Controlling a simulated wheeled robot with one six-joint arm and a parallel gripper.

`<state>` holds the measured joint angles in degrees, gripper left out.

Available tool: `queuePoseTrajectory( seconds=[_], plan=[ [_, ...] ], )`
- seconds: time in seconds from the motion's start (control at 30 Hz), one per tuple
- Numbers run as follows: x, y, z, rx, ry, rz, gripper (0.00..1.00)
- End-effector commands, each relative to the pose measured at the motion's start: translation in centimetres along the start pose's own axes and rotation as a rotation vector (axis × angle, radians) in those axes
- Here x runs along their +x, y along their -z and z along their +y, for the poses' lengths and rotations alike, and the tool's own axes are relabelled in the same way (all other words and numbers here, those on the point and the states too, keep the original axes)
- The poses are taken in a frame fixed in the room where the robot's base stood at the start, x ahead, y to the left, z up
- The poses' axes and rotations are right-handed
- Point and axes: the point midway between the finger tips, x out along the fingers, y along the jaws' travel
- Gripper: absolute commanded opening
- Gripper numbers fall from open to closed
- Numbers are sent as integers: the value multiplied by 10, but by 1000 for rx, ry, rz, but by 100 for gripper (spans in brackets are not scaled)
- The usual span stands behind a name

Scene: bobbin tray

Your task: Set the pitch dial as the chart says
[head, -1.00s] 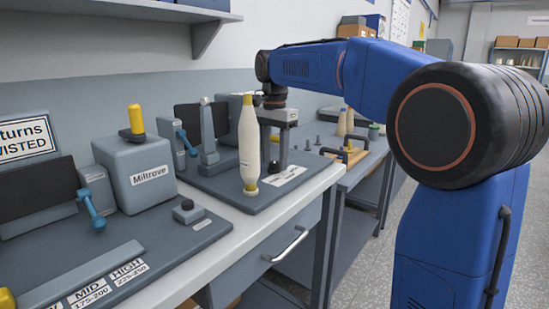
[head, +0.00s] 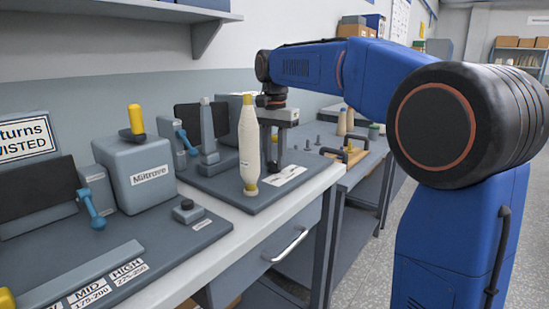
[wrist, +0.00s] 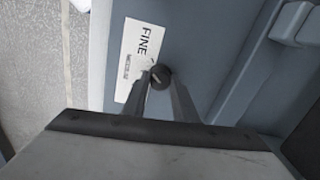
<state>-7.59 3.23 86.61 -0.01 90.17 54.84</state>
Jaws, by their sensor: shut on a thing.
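My gripper (wrist: 159,88) points down at the machine plate (wrist: 200,65), its two fingers shut on a small dark round knob (wrist: 160,74) with a pale line across its top. The knob stands beside a white label (wrist: 138,58) reading FINE, with smaller print too small to read. The label (head: 286,177) shows just to the right of the bobbin's foot. I cannot tell which sheet is the chart.
A grey box marked Miltrave (head: 150,180) with a yellow-topped lever (head: 135,118) stands to the left. Nearer are a small dark button box (head: 188,210) and a MID/HIGH number strip (head: 105,285).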

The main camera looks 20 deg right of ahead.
Motion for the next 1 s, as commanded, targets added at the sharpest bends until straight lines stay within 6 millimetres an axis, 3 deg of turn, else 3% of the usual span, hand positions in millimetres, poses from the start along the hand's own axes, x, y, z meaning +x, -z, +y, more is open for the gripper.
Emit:
queuePoseTrajectory(
  seconds=[1.0],
  plan=[
    [0,0,0,-958,0,1,4]
  ],
)
